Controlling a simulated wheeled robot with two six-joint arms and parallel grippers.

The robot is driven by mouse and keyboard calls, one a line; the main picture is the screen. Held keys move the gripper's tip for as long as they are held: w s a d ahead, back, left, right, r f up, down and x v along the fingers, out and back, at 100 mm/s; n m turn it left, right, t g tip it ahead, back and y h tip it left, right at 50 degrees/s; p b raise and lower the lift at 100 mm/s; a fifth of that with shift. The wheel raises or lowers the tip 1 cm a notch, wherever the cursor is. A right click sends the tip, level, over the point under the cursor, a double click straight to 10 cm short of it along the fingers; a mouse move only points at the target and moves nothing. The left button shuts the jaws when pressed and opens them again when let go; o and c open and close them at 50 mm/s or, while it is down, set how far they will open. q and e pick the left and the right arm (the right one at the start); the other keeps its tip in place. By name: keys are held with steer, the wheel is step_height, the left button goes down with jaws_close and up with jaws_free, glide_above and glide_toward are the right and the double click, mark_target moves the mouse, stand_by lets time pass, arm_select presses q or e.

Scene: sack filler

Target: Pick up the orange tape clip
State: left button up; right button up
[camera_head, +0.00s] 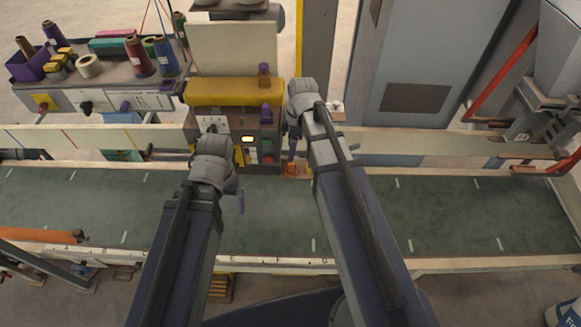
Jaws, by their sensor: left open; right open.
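A small orange piece (291,169), which looks like the orange tape clip, sits at the far edge of the green conveyor, just right of the control panel. It is small, and its exact shape is hard to make out. My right gripper (292,148) is open and points down just above it; I cannot tell whether they touch. My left gripper (239,200) is open and empty over the middle of the green belt, to the left and nearer. Its wrist hides part of its fingers.
The green conveyor belt (450,212) runs across, mostly bare, with pale rails along both sides. Behind it stand a control panel (250,148) with buttons and a yellow roll (232,92). A bench (110,75) with thread spools is at back left. A grey cabinet (425,60) stands behind right.

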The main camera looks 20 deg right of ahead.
mark_target(291, 166)
step_height(291, 166, down, 2)
steer(key=shift+w+a+b, duration=0.1)
steer(key=shift+b, duration=0.6)
steer(key=f+b, duration=0.5)
steer(key=shift+s+f, duration=0.15)
steer(key=shift+s, duration=0.05)
jaws_close()
